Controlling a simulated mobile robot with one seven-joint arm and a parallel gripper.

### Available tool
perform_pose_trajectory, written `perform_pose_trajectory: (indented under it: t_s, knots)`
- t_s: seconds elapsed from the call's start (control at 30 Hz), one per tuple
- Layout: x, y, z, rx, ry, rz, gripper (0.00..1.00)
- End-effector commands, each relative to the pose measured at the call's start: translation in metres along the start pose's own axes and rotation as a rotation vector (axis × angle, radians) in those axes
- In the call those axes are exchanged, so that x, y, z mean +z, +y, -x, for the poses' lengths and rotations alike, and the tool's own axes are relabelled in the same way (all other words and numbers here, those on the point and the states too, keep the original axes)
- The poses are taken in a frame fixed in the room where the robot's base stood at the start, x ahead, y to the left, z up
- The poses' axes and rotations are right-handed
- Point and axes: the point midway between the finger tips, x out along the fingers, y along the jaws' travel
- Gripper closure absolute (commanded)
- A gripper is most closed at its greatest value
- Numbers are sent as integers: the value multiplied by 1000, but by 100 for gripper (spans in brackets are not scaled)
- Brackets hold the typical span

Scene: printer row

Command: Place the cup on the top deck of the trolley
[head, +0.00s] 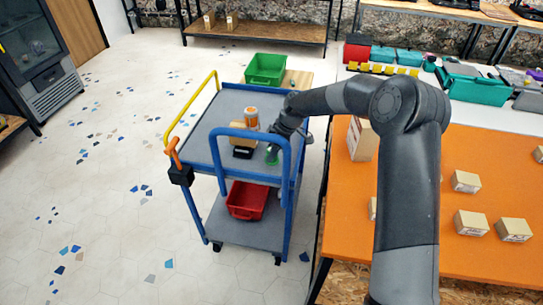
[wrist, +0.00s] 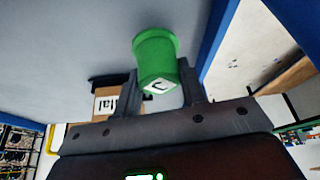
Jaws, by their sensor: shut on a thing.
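The green cup (wrist: 157,55) is between the two fingers of my gripper (wrist: 160,78) in the wrist view, with a white label on its side. My gripper is shut on it. In the head view only a small green part of the cup (head: 271,155) shows below my gripper (head: 276,146). It is at the right side of the trolley's grey top deck (head: 205,146). I cannot tell whether the cup touches the deck.
An orange and white container (head: 251,117), a cardboard box (head: 238,139) and a black object (head: 242,153) are on the deck, left of my gripper. Blue rails edge the trolley. A red bin (head: 247,200) is on its lower deck. An orange table (head: 345,235) stands to the right.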

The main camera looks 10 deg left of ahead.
Motion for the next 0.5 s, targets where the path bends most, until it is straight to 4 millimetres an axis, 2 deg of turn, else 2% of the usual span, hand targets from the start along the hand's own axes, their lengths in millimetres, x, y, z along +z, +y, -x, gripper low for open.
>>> perform_pose_trajectory:
  t_s: [0.03, 0.17, 0.5]
  knots:
    - [3, -1, -9, -4, 0, 0, 84]
    - [10, -1, -23, -3, 0, 0, 84]
    - [11, 0, -26, -1, 0, 0, 84]
